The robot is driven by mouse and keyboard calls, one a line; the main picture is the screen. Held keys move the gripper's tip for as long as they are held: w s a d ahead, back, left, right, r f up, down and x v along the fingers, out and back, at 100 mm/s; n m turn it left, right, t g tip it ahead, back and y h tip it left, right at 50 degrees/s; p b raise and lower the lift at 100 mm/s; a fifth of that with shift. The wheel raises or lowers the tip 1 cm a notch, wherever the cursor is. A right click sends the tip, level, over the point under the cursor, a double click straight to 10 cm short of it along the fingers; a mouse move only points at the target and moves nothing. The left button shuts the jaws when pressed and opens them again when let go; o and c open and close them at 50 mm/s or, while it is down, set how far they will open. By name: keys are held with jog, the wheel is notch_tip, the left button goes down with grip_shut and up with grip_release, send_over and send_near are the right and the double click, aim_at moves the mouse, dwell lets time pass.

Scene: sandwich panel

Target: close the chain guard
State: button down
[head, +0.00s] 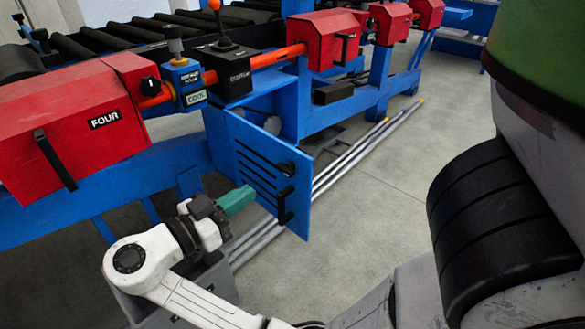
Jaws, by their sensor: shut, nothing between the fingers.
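A blue slotted panel (262,150), which I take to be the chain guard, stands swung out from the blue machine frame. It has dark slots and two black handles (285,205) near its outer edge. A gap with a blue box-like body shows behind it. My gripper (248,192), with teal fingers, is shut and empty. Its tips are at the panel's lower slotted face in the picture, left of the handles. I cannot tell whether they touch it.
Red covers (75,125), one marked FOUR, and an orange rail (278,56) run along the machine above the panel. A black lever box (222,72) sits there. Grey pipes (345,165) lie on the floor behind the panel.

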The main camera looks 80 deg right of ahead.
jog(key=d+p, duration=0.1)
jog(key=p, duration=1)
send_near(302, 160)
jog(key=x, duration=0.6)
jog(key=shift+s+r, duration=0.1)
jog(key=shift+s, duration=0.05)
jog(key=shift+s+d, duration=0.15)
jog(key=shift+d, duration=0.15)
jog(key=shift+d, duration=0.1)
